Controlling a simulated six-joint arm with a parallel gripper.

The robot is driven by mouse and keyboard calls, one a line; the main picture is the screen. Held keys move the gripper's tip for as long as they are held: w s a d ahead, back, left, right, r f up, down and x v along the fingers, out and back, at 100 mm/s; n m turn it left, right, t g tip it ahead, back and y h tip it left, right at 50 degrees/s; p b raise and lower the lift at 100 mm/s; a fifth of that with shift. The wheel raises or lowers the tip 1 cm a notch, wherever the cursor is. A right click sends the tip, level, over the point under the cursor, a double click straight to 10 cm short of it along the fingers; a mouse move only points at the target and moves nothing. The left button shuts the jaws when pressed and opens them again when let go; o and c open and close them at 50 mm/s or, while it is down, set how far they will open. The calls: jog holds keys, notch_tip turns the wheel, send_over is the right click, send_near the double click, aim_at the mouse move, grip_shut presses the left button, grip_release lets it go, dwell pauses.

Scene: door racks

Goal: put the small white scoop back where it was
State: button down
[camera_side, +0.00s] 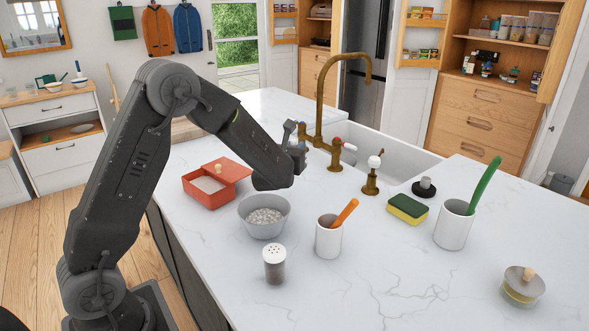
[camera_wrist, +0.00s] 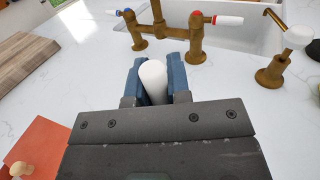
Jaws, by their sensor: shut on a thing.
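My gripper (camera_wrist: 155,75) has its blue fingers shut on a white rounded thing (camera_wrist: 153,80), seen between them in the wrist view. It looks like part of the small white scoop; the rest of it is hidden. In the side view my gripper (camera_side: 291,132) is above the counter, in front of the brass tap, and the scoop cannot be made out there. A red box (camera_side: 208,198) with white contents stands left of my gripper, its knobbed lid (camera_side: 232,170) pushed partly aside. A grey bowl (camera_side: 264,232) of pale grains stands below my gripper.
The brass tap (camera_side: 320,95) and sink (camera_side: 395,160) are behind. A white cup (camera_side: 328,240) with an orange handle, a shaker (camera_side: 274,266), a sponge (camera_side: 407,208), a second white cup (camera_side: 452,228) and a lidded jar (camera_side: 522,287) stand in front and right.

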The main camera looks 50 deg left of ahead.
jog(key=shift+f, duration=2)
jog(key=shift+f, duration=0.15)
jog(key=c, duration=1.1)
grip_release()
